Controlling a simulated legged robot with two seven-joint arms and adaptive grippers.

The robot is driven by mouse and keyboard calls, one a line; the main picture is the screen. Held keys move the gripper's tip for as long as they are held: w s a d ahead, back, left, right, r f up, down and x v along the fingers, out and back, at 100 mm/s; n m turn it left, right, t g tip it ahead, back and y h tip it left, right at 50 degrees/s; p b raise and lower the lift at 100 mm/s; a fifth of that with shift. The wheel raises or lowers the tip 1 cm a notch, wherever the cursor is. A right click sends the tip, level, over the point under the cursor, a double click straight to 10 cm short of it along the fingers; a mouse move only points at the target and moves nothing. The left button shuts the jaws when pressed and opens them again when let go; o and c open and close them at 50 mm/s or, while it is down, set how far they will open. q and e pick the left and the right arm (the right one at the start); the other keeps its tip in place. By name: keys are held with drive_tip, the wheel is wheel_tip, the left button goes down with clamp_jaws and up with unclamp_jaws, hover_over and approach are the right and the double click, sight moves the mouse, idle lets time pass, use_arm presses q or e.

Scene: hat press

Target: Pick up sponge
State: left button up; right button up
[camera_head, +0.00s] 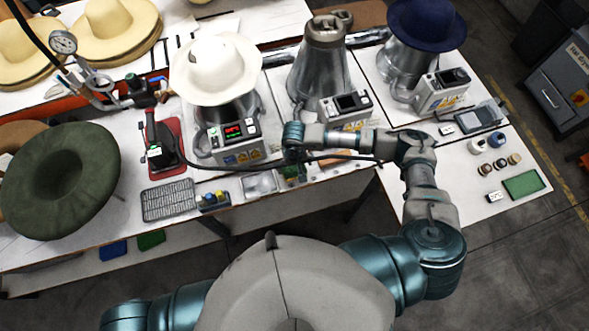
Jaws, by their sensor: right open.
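I cannot clearly pick out the sponge. A small green item (290,171) lies at the table's front edge, partly hidden under my right gripper (291,158), and I cannot tell if it is the sponge. My right arm reaches in from the right, with its forearm running left across the front of the table. The right gripper points down, is open, and is small and dark in this view. I cannot tell whether it touches anything. My left gripper is out of view.
The white table (330,192) carries metal hat presses, one with a white hat (216,68) and one with a navy hat (428,22). A dark cable crosses near the gripper. A metal grid (168,201) and a green hat (60,182) are left. A green mat (523,186) is right.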

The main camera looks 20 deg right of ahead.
sight(294, 169)
wheel_tip(294, 169, down, 3)
drive_tip(key=shift+f, duration=0.15)
drive_tip(key=shift+a, duration=0.1)
drive_tip(key=c, duration=0.5)
drive_tip(key=shift+o, duration=0.2)
drive_tip(key=shift+w+r, duration=0.1)
drive_tip(key=shift+r, duration=0.55)
wheel_tip(294, 169, up, 2)
drive_tip(key=shift+r+b, duration=0.1)
drive_tip(key=shift+b, duration=0.25)
drive_tip(key=s+a+b, duration=0.1)
drive_tip(key=s+a, duration=0.1)
drive_tip(key=s, duration=0.6)
drive_tip(key=s+a+r+b, duration=0.1)
drive_tip(key=s, duration=0.6)
drive_tip(key=shift+s+a+r+b, duration=0.3)
drive_tip(key=shift+s+a+b, duration=0.05)
